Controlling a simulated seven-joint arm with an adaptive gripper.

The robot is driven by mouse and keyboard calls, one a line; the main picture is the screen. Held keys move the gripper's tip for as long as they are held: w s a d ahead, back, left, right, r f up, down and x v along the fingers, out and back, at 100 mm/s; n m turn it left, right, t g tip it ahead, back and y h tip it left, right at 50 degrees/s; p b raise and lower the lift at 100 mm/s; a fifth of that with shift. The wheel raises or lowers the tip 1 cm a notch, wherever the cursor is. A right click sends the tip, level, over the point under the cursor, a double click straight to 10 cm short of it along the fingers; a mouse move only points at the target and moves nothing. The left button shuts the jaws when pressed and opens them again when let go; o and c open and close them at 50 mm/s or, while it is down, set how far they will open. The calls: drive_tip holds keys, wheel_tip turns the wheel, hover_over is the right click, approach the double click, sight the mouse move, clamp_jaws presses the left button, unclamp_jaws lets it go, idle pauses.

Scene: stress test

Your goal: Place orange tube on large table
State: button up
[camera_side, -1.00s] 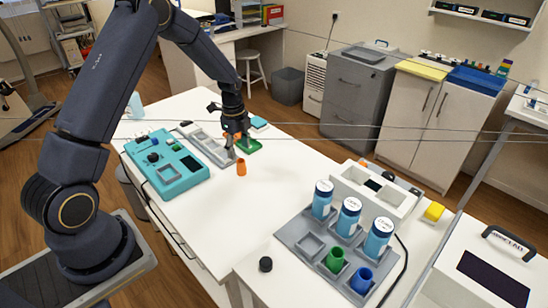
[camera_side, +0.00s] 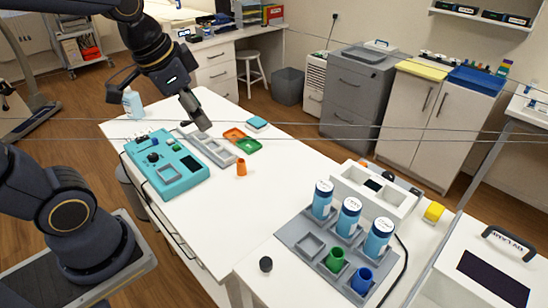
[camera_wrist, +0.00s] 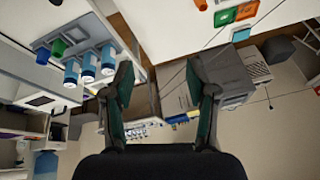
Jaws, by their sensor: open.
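The orange tube (camera_side: 241,167) stands upright on the white large table (camera_side: 215,218), right of the teal device. In the wrist view an orange thing (camera_wrist: 200,4) at the top edge looks like the same tube. My gripper (camera_side: 203,123) is raised above the far part of the table, to the left of and beyond the tube and apart from it. In the wrist view my gripper (camera_wrist: 163,82) has its fingers spread with nothing between them.
A teal device (camera_side: 172,175) and a grey tray (camera_side: 212,148) are at the left. Orange (camera_side: 234,135) and green (camera_side: 248,146) square trays lie beyond the tube. A grey rack (camera_side: 288,233) holds blue-labelled bottles and green and blue cups. Thin cables cross the view. The table's front middle is clear.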

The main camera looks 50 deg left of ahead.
drive_tip(key=s+n, duration=0.1)
drive_tip(key=s, duration=0.1)
drive_tip(key=s+d+n, duration=0.1)
drive_tip(key=s+n+t, duration=0.1)
drive_tip(key=s, duration=0.1)
drive_tip(key=shift+s+d+f, duration=0.1)
drive_tip(key=shift+s+d, duration=0.2)
drive_tip(key=shift+d, duration=0.1)
drive_tip(key=shift+o, duration=0.3)
